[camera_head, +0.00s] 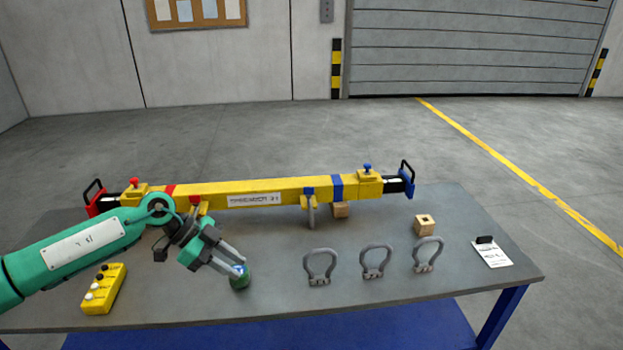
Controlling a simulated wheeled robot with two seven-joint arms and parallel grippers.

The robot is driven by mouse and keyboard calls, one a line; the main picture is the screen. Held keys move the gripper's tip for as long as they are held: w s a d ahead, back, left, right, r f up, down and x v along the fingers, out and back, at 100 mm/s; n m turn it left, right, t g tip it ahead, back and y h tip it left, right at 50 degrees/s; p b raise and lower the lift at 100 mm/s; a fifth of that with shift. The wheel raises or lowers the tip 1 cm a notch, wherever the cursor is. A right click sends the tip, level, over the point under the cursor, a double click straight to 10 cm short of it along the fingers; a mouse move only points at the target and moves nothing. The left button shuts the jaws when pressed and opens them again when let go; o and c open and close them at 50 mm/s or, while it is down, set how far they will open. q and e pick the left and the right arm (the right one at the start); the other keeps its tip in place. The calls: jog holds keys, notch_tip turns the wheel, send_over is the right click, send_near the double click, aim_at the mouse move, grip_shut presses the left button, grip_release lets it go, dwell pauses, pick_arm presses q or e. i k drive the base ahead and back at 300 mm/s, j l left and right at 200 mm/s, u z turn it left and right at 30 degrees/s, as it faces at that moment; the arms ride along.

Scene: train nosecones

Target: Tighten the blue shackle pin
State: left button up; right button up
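A yellow beam (265,193) lies along the table, with a red end at left and a blue end at right. Under its blue-marked side a grey shackle (311,213) hangs below a small blue part (309,192); I cannot tell whether this is the blue shackle pin. A blue knob (367,169) stands on the beam's right end. My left gripper (239,269) is in front of the beam, its fingers pointing down at a small green cylinder (240,281). A small blue-and-white bit shows at the fingertips; whether they grip anything is unclear. My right gripper is out of view.
Three loose grey shackles (320,267) stand in a row at the front right of the table (380,300). A yellow button box (104,289) lies front left, near my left arm.

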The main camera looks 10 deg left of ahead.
aim_at(309, 192)
jog(key=i, duration=1.55)
